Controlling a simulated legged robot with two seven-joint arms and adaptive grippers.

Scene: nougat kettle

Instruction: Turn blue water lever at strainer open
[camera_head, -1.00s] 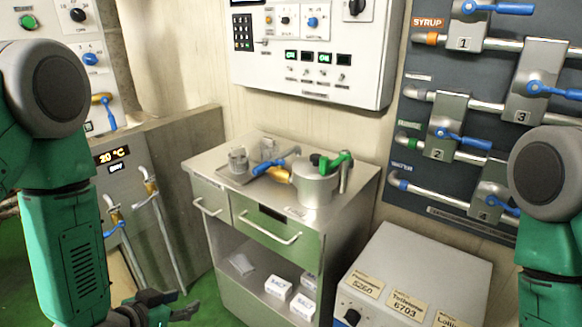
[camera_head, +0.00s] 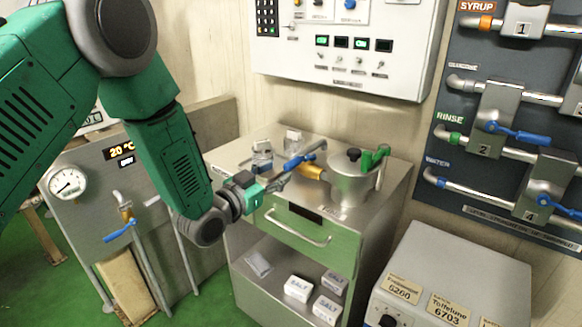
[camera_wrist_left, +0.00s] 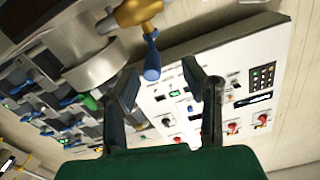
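The strainer (camera_head: 350,183) is a round metal pot on the steel cabinet, with a brass valve (camera_head: 311,172) on its left side and a green handle (camera_head: 376,158) at its right. The valve's blue lever (camera_head: 306,155) points toward my left gripper (camera_head: 278,183). In the left wrist view the blue lever (camera_wrist_left: 151,58) hangs from the brass valve (camera_wrist_left: 136,12), its end appearing between the fingertips of my open left gripper (camera_wrist_left: 162,72). I cannot tell whether a finger touches it. My right gripper is out of view.
Glass jars (camera_head: 262,155) stand left on the cabinet top (camera_head: 230,155). A wall control panel (camera_head: 345,55) is behind. A pipe board (camera_head: 465,125) with other blue levers is at the right, a grey box (camera_head: 460,265) below. Another blue lever (camera_head: 120,232) is at the left.

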